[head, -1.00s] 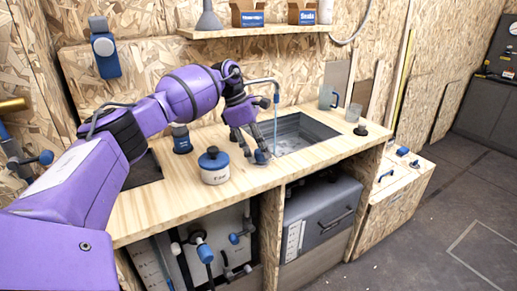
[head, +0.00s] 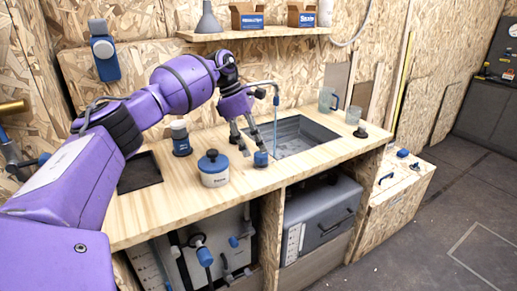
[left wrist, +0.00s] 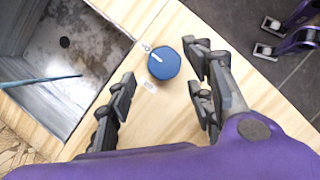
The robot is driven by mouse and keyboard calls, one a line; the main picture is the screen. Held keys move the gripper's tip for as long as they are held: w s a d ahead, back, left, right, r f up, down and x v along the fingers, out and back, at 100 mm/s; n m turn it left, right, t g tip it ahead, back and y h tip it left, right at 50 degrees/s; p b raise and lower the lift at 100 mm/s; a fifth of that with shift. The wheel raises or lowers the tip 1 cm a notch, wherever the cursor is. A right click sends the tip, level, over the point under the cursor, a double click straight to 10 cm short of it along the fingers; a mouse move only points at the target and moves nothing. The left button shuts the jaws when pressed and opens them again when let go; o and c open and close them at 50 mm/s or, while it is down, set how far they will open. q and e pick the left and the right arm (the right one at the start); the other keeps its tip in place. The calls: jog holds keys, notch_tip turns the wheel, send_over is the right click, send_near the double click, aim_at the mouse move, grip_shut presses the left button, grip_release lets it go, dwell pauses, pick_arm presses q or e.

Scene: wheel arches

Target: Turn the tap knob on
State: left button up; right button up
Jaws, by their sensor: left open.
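The blue tap knob (head: 261,159) sits on the wooden counter at the left front of the sink. In the left wrist view the knob (left wrist: 164,63) shows from above, with a white mark on its top. My left gripper (head: 248,147) is open above it, its fingers on either side and apart from it. In the left wrist view the left gripper (left wrist: 160,95) holds nothing. My right gripper (left wrist: 268,38) shows only in the left wrist view, open, away over the floor.
A white jar with a dark blue lid (head: 213,168) and a blue-based container (head: 181,138) stand on the counter left of the knob. A clear jug (head: 328,99) and a glass (head: 353,114) stand right of the sink. A shelf (head: 250,32) hangs behind.

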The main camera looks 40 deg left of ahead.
pick_arm(q)
jog(key=v, duration=0.8)
jog(key=shift+r, duration=0.25)
jog(key=shift+a, duration=0.1)
